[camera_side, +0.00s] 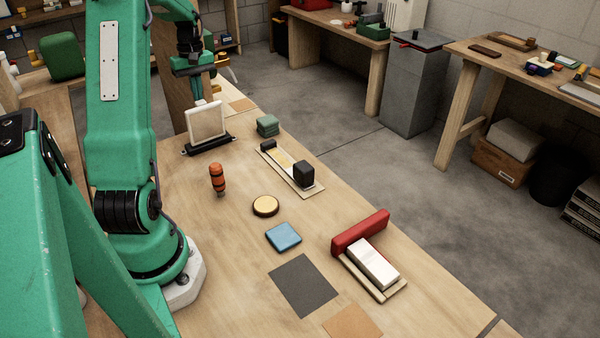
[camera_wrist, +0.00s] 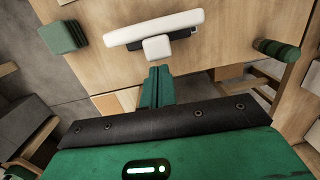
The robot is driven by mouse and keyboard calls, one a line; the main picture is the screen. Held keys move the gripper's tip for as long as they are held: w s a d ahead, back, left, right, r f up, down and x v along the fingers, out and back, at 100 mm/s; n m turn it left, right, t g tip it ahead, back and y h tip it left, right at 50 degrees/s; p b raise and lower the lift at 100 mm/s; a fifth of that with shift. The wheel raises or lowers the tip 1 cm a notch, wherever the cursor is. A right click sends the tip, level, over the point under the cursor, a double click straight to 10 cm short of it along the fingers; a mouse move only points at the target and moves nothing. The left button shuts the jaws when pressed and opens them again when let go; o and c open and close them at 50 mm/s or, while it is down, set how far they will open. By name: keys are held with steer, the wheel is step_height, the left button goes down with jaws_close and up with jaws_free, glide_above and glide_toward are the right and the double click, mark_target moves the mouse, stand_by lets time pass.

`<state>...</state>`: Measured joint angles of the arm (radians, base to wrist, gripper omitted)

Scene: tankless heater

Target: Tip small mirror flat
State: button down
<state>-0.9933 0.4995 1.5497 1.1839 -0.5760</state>
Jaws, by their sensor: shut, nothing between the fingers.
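The small mirror (camera_side: 206,120) stands upright, a pale framed panel in a black base (camera_side: 208,145) on the bench. In the wrist view my gripper (camera_wrist: 158,72) points at the white block; contact is unclear.
A green block (camera_side: 267,125) lies right of the mirror. A board with black blocks (camera_side: 291,170), an orange-black cylinder (camera_side: 217,179), a gold-topped disc (camera_side: 265,205), a blue square (camera_side: 283,236) and a red bar (camera_side: 360,232) are nearer. Bare wood surrounds the mirror base.

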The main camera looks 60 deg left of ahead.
mark_target(203, 102)
steer(key=shift+d+r+y, duration=0.15)
steer(key=shift+d+y, duration=0.15)
steer(key=shift+d, duration=0.35)
stand_by(0.5)
steer(key=shift+d+t, duration=0.4)
steer(key=shift+d, duration=0.1)
steer(key=shift+d+r, duration=0.1)
steer(key=shift+d, duration=0.6)
steer(key=shift+d+f, duration=1.3)
steer(key=shift+d, duration=0.85)
steer(key=shift+d+f, duration=1.3)
steer(key=shift+d, duration=0.85)
steer(key=shift+d+f, duration=1.3)
steer(key=shift+d, duration=0.85)
steer(key=shift+r, duration=0.1)
